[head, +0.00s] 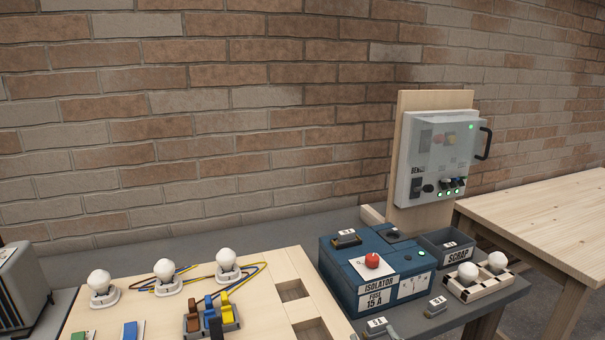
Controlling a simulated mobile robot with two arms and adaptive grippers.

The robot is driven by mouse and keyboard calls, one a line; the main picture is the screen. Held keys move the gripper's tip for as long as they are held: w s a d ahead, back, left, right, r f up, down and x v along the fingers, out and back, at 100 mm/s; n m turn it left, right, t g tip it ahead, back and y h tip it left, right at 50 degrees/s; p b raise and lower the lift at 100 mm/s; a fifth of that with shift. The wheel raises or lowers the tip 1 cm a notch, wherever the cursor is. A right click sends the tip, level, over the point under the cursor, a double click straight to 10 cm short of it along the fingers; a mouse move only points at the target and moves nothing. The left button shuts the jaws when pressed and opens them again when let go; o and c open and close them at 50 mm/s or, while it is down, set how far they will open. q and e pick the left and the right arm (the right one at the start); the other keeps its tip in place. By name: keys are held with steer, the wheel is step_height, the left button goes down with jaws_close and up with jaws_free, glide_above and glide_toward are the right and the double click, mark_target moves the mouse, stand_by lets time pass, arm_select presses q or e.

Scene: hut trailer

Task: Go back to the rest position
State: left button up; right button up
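Neither of my grippers shows in the head view, and no part of my arms is in sight. The workbench lies ahead. On it is a light wooden board (262,318) with several white bulbs, one of them the right bulb (228,261). Right of the board stands the blue isolator box (345,276) with a red knob (372,260) on a pale plate. Behind it, a grey control panel (438,158) with lit green lamps is mounted on an upright wooden board.
A dark scrap bin (431,244) and a checkered holder (478,290) with two white bulbs stand at the right. Small labelled fuses (436,306) lie in front. A wooden table (545,215) is farther right. A brick wall (230,110) closes the back.

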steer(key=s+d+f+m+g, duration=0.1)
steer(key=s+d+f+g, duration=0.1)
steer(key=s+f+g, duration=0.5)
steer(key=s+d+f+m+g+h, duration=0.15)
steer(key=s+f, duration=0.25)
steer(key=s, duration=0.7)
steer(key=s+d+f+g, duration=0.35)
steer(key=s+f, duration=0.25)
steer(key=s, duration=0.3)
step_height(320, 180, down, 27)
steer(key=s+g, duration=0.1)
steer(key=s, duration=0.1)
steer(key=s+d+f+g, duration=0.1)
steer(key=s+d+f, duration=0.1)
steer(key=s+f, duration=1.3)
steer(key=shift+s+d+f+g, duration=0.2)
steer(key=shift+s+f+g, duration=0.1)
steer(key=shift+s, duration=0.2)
